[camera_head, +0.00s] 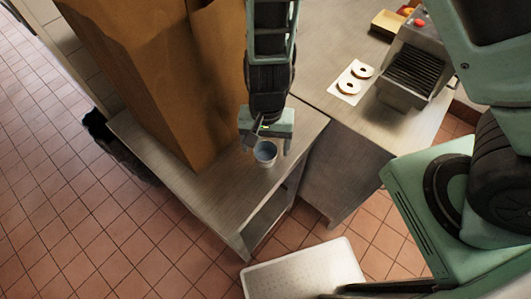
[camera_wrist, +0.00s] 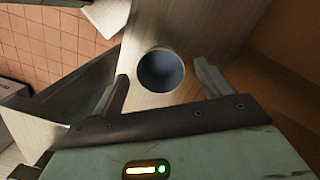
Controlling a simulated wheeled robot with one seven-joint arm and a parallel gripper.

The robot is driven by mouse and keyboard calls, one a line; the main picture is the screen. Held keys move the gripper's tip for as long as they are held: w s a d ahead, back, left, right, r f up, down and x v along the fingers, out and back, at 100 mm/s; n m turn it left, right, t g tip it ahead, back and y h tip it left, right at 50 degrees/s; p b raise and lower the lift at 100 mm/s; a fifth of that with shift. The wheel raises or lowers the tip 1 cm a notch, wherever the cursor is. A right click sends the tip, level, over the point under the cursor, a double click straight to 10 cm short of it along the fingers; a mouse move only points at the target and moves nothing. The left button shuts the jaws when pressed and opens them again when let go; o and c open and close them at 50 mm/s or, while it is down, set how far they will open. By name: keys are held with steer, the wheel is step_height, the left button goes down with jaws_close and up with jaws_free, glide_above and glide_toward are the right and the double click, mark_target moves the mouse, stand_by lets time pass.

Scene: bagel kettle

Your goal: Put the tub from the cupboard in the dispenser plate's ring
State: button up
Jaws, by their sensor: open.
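A small grey-blue tub (camera_head: 265,153) stands upright on a metal-topped bench (camera_head: 225,195). In the wrist view the round, open-topped tub (camera_wrist: 162,72) looks empty inside. My gripper (camera_head: 266,146) is open above the bench, at the tub. In the wrist view my gripper (camera_wrist: 160,78) has one finger on each side of the tub, with a gap on both sides. A tall brown cupboard-like body (camera_head: 165,70) stands on the bench, left of my arm. I cannot make out a dispenser plate with certainty.
A white sheet (camera_head: 345,88) with two ring shapes lies on the right counter (camera_head: 330,120). Beside it stands a slotted metal machine (camera_head: 412,72) with a red button. A pale tray (camera_head: 300,272) is at the bottom.

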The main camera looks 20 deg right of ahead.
mark_target(266, 155)
steer(key=shift+s+f, duration=0.15)
steer(key=shift+f, duration=1.05)
steer(key=c, duration=1.1)
